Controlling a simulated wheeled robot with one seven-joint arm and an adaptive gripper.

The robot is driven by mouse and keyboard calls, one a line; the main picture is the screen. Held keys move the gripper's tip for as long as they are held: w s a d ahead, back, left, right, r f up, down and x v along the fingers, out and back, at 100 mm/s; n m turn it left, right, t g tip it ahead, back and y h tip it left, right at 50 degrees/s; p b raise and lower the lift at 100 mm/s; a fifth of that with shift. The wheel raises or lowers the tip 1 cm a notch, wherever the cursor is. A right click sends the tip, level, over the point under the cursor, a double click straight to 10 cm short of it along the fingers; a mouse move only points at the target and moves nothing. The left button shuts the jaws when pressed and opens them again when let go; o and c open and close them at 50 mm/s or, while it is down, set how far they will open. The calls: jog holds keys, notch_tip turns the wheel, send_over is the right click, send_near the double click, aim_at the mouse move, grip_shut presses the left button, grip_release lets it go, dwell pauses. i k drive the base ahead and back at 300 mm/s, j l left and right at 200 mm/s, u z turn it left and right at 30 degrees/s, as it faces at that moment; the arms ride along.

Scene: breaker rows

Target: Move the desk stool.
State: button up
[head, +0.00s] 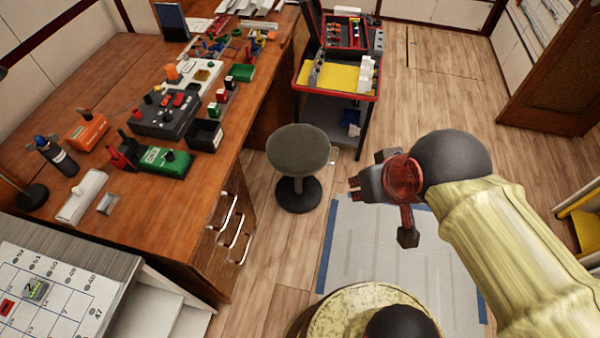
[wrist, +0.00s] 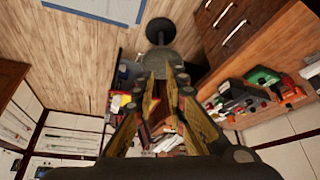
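The desk stool (head: 298,150) has a round dark grey seat on a short post with a round black base. It stands upright on the wood floor, right of the desk's drawers. My gripper (head: 353,187) is right of the stool and a little lower in the head view, apart from it in the picture. In the wrist view, the stool (wrist: 158,32) shows beyond the fingertips, its seat partly hidden by them. My gripper (wrist: 166,76) shows there with a gap between its fingers and nothing held.
The wooden desk (head: 185,215) with drawers and several devices fills the left side. A tool cart (head: 335,110) with a yellow tray stands behind the stool. A pale floor sheet with blue tape (head: 350,240) lies in front on the right. Open floor shows at the back right.

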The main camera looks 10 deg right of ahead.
aim_at(298, 151)
jog(key=i+l+u, duration=0.1)
jog(key=u, duration=0.3)
jog(key=l+u, duration=0.6)
jog(key=u, duration=0.15)
jog(key=l+u, duration=0.15)
jog(key=l, duration=0.55)
jog(key=l+u, duration=0.1)
jog(key=l, duration=0.6)
jog(key=k+l+u, duration=0.15)
jog(key=l, duration=0.55)
